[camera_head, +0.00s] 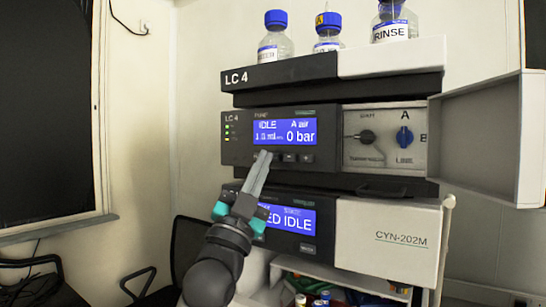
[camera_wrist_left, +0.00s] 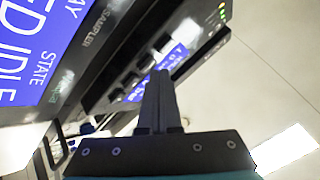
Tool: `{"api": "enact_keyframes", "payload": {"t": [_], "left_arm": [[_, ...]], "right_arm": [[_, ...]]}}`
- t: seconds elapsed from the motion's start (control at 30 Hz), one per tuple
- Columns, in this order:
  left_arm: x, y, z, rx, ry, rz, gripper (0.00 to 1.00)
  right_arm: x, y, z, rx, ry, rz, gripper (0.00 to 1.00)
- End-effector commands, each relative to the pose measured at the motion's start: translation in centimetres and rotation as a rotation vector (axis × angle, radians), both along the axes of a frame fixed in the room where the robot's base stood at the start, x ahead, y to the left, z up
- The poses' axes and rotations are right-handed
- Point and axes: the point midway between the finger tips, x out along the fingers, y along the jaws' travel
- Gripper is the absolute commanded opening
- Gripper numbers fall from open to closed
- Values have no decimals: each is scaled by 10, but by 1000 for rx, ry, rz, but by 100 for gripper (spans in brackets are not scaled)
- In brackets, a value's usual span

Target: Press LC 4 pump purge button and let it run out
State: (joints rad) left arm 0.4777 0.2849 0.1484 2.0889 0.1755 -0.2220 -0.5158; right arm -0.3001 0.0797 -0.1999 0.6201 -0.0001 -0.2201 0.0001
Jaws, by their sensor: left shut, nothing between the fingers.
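The LC 4 pump (camera_head: 237,150) is the middle module of the stack. Its blue display (camera_head: 285,132) reads IDLE, A air, 1.0 ml/min and 0 bar. A row of small dark buttons (camera_head: 297,158) sits under the display; their labels are too small to read. My left gripper (camera_head: 264,154) is shut and empty, its fingertips in front of the left end of this row, hiding the button there. I cannot tell whether they touch. In the left wrist view the closed fingers (camera_wrist_left: 160,78) point at the dark button row beside the lit pump display (camera_wrist_left: 160,72).
The sampler (camera_head: 388,240) below also shows IDLE. An open white door (camera_head: 490,140) juts out right. Bottles (camera_head: 276,40) stand on top.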

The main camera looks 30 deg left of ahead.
Motion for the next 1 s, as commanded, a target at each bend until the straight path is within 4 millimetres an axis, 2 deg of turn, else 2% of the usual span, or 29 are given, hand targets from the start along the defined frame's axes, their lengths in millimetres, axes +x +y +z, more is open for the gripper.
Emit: {"api": "enact_keyframes", "payload": {"t": [1.0], "left_arm": [[8, -1, 0, 0, 0, 0, 0]], "right_arm": [[0, 0, 1, 0, 0, 0, 100]]}}
